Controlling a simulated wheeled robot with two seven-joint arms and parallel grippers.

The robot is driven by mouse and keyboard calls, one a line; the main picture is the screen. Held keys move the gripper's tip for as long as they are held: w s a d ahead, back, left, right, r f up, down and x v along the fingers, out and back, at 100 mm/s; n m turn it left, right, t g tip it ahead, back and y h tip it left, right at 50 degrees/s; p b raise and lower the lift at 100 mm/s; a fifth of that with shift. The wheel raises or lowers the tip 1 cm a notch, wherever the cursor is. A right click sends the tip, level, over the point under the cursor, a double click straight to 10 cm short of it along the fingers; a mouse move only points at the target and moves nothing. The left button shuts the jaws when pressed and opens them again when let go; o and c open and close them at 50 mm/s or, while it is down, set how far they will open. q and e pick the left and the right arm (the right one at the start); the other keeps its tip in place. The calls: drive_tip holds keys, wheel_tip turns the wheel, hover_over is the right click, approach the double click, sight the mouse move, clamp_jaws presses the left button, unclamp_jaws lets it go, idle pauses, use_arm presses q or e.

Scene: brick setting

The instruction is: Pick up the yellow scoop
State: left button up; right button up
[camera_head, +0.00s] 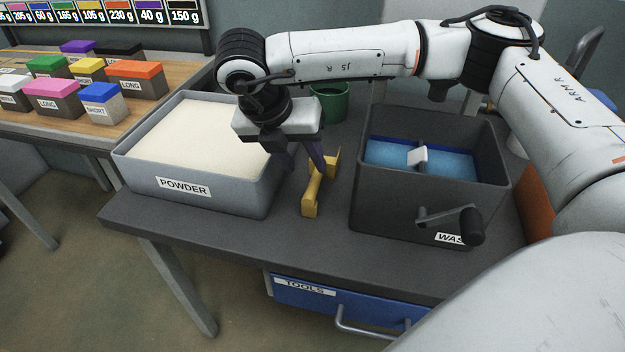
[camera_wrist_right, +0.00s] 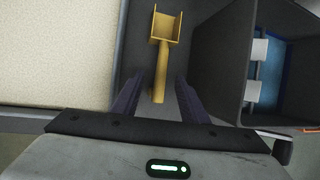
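The yellow scoop (camera_head: 313,190) lies on the dark table between the powder bin and the wash tub. In the right wrist view the scoop (camera_wrist_right: 161,62) has its square cup at the top and its handle pointing down. My right gripper (camera_head: 306,170) is above the scoop, with its fingers pointing down. In the right wrist view the two fingers of the right gripper (camera_wrist_right: 158,98) are spread apart, with the end of the handle showing between them. The exact height above the handle is hard to tell. My left gripper is not in view.
The grey powder bin (camera_head: 183,188), full of pale powder, stands left of the scoop. The dark wash tub (camera_head: 378,205) with blue water and a side crank (camera_head: 465,226) stands right. A green cup (camera_head: 329,103) is behind. Coloured blocks (camera_head: 87,80) sit on the wooden table.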

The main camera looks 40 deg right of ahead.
sight(314, 176)
drive_tip(key=shift+x, duration=1.15)
drive_tip(key=shift+p+x, duration=0.45)
drive_tip(key=shift+x, duration=2.45)
drive_tip(key=shift+d+r, duration=0.1)
drive_tip(key=shift+d, duration=0.05)
clamp_jaws()
